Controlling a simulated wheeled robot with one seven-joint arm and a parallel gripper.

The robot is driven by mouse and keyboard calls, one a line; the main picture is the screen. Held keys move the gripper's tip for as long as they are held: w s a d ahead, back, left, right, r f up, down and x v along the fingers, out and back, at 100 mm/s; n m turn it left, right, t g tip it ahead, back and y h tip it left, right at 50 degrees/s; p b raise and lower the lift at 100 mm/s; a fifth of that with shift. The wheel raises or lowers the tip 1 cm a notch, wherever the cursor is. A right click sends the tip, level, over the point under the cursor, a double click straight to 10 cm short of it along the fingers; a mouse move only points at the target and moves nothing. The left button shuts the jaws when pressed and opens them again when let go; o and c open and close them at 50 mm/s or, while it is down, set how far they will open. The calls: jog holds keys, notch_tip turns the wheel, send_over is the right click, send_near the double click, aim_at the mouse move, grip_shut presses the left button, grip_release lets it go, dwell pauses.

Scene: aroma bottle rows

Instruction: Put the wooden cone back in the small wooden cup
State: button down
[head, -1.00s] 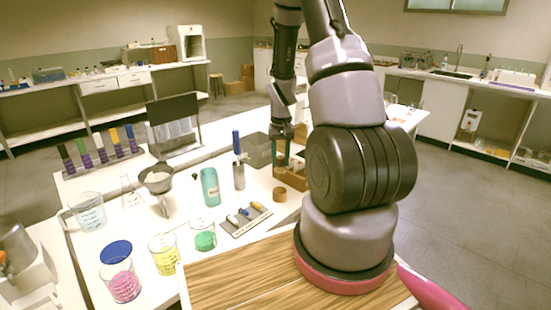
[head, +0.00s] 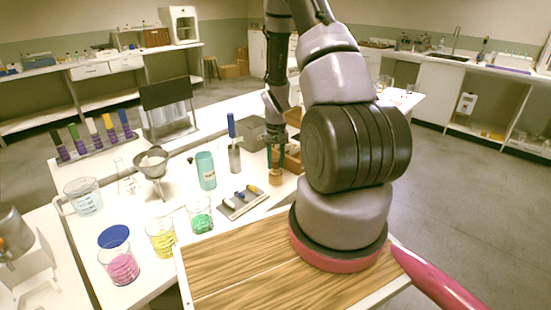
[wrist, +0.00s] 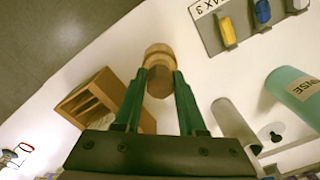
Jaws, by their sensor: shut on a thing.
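My gripper (wrist: 159,76) has two green fingers shut on the wooden cone (wrist: 160,83), a brown piece between the fingertips in the wrist view. The small wooden cup (wrist: 158,50), lighter and round, shows just beyond the cone and is partly covered by it. In the head view my gripper (head: 274,160) is low, right above the small wooden cup (head: 276,178) on the white table. The cone cannot be made out clearly there. I cannot tell whether the cone touches the cup or is inside its rim.
A wooden rack (wrist: 93,97) stands close by on the left in the wrist view. A metal cylinder (wrist: 236,125) and a teal bottle (wrist: 298,92) are to the right.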

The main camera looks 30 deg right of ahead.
jog(key=shift+f, duration=0.1)
jog(key=shift+c, duration=2)
grip_release()
notch_tip(320, 180, up, 11)
jog(key=shift+f, duration=0.1)
